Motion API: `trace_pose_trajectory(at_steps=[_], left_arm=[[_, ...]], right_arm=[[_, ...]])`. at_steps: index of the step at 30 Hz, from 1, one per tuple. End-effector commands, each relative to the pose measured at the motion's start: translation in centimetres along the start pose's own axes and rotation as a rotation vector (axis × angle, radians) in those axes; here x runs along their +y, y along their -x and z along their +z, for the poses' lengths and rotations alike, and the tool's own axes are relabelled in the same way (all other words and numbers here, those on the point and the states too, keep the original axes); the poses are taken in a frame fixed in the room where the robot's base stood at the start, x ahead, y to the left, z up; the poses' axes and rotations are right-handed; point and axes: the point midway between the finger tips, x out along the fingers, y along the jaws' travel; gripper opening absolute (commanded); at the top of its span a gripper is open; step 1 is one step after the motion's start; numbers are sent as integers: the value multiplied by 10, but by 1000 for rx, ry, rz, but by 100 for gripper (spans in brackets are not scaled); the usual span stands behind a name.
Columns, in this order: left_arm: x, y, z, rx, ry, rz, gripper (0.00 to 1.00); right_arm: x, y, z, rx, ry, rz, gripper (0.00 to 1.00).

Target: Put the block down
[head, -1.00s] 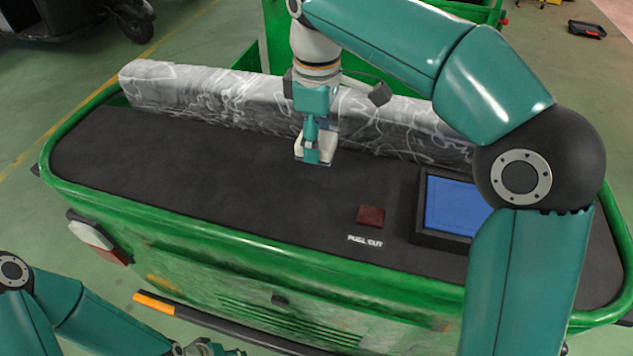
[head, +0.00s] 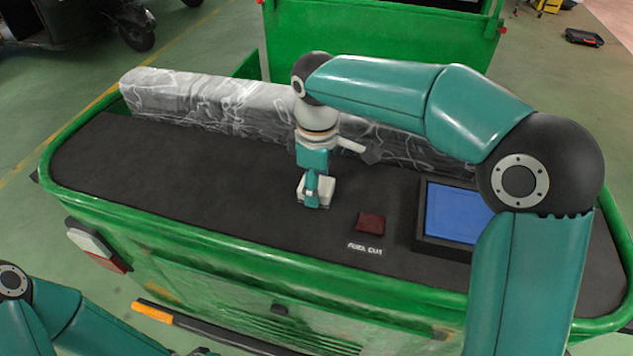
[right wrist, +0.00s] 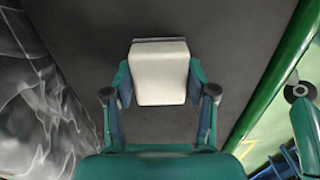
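The white block (head: 325,190) is between the fingers of my right gripper (head: 313,193), low over the dark top of the green rickshaw. In the right wrist view the block (right wrist: 160,75) shows with a finger of the right gripper (right wrist: 160,92) against each side. I cannot tell whether its underside touches the dark surface (right wrist: 95,25). My left gripper (head: 203,351) is barely in the head view at the bottom edge, away from the block, and its fingers are cut off.
A brown-red button (head: 370,223) marked fuel cut and a blue screen (head: 455,212) in a dark frame lie right of the block. A long grey patterned bar (head: 215,98) lies behind. The dark top (head: 170,170) is clear to the left, bounded by a green rim (head: 200,235).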

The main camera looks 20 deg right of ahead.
Motion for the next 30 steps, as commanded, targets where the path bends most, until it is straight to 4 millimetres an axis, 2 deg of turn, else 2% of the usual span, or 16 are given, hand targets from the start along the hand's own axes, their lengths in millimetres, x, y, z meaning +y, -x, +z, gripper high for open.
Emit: trace_pose_trajectory(at_steps=[1,3,12,18,26,30], left_arm=[[0,0,0,0,0,0,40],[0,0,0,0,0,0,40],[0,-1,0,0,0,0,40],[-4,-10,0,0,0,0,40],[-2,-7,0,0,0,0,40],[0,0,0,0,0,0,40]], right_arm=[[0,0,0,-1,0,-1,68],[0,0,0,-1,0,-1,78],[0,0,0,0,0,0,78],[0,-6,0,0,-1,0,78],[2,49,2,6,-2,4,78],[2,87,3,5,-2,3,78]])
